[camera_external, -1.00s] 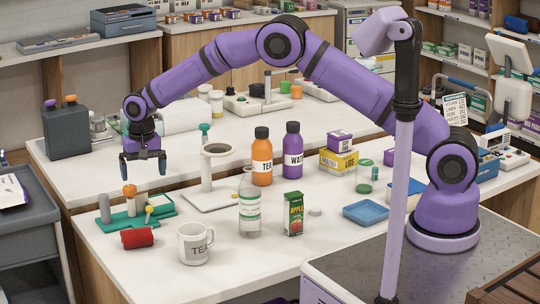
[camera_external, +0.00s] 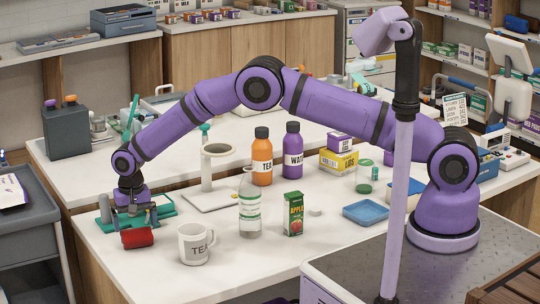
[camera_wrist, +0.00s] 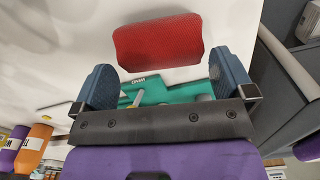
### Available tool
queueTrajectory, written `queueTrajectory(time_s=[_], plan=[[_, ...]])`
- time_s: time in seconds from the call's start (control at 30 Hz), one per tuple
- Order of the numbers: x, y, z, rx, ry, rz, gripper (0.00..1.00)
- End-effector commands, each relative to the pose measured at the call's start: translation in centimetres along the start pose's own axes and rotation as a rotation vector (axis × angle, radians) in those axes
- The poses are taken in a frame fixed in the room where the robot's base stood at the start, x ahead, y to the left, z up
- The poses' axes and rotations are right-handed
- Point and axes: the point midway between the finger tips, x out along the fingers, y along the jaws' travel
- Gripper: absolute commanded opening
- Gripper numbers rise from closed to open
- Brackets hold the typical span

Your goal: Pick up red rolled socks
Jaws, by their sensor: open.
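The red rolled socks (camera_external: 137,237) lie on the white counter near its front left, just in front of the green tray. In the wrist view the red roll (camera_wrist: 158,41) lies crosswise beyond the fingertips, and its width roughly spans the gap. My gripper (camera_external: 131,213) is low, just behind the socks and over the green tray. In the wrist view my gripper (camera_wrist: 165,75) is open, with its two blue-grey fingers apart and nothing between them touching the socks. The far side of the socks is partly hidden in the external view.
The green tray (camera_external: 167,211) with upright grey pegs sits close under my gripper. A white mug (camera_external: 194,243) stands right of the socks, with a clear bottle (camera_external: 249,205) beyond it. A grey cart (camera_external: 30,225) is to the left. The counter in front of the socks is clear.

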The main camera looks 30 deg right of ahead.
Motion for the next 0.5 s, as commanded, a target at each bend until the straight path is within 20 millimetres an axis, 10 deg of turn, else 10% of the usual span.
queueTrajectory(time_s=[0.5], plan=[[4.4,-0.1,0.1,0.000,0.000,0.000,1.00]])
